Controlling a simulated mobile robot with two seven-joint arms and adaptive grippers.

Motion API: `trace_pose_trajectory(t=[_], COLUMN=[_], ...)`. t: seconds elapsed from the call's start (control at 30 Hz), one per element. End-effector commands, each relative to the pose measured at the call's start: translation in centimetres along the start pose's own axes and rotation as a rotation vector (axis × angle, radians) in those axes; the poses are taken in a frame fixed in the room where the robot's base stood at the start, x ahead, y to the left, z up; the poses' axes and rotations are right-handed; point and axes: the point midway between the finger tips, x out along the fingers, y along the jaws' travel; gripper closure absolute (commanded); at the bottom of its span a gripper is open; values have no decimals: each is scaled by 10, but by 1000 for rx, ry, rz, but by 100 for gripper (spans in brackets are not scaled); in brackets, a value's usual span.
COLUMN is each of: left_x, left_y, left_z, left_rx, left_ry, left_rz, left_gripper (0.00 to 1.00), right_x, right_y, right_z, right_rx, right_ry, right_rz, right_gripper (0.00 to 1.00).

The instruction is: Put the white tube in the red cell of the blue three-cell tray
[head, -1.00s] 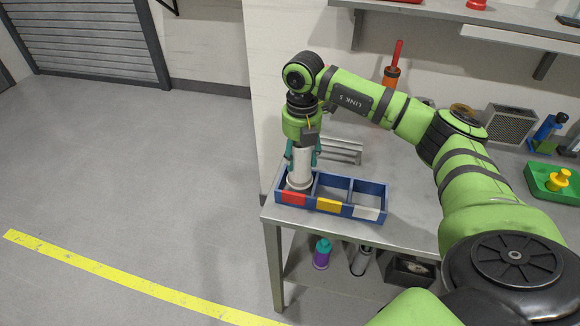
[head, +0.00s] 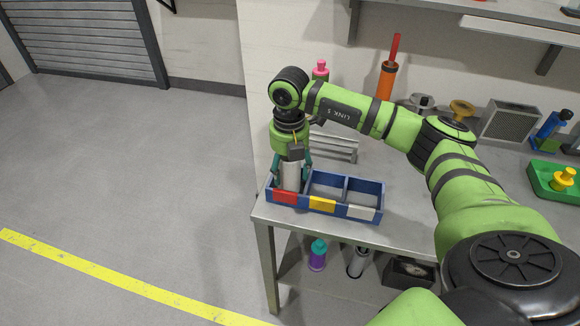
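The white tube (head: 291,177) stands upright in the red cell, the left one of the blue three-cell tray (head: 330,205). Its lower end is hidden behind the tray's front wall with the red label (head: 285,197). My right gripper (head: 291,174) points straight down over the tube. Its teal fingers are on either side of the tube and look slightly apart from it, so it appears open. The gripper body hides the tube's top. The cells with the yellow label (head: 321,203) and the white label (head: 361,212) are empty. My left gripper is not in view.
The tray sits at the left front corner of the metal table (head: 400,222). Behind it are a pink-topped bottle (head: 320,70), an orange cylinder with a red rod (head: 386,80) and a grey rack. A green tray (head: 552,180) is at right. A purple bottle (head: 317,258) stands below.

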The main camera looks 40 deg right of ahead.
Motion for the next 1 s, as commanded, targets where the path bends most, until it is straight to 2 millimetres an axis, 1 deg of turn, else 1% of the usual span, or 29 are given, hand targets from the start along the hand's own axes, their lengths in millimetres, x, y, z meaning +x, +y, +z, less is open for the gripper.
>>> trace_pose_trajectory(t=[0.07, 0.3, 0.4, 0.47, 0.57, 0.8, 0.93, 1.0], left_x=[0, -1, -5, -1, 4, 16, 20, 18], left_y=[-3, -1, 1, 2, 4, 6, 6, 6], left_z=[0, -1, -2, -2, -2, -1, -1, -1], left_rx=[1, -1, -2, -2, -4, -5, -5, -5], left_ry=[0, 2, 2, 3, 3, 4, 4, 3], left_rz=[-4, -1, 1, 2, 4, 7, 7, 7], left_gripper=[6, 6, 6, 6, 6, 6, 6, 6], right_x=[0, -1, -7, -10, -26, -79, -103, -113], right_y=[0, 0, 0, 1, 1, 1, 1, 0], right_z=[0, 0, 1, 1, 1, 1, 0, 1], right_rx=[1, 1, 1, 0, -1, 0, 0, 1], right_ry=[0, 0, -1, -2, -4, -4, -2, -2], right_rz=[0, 0, 1, 4, 7, 6, 5, 3], right_gripper=[24, 24, 24, 24, 24, 24, 24, 24])
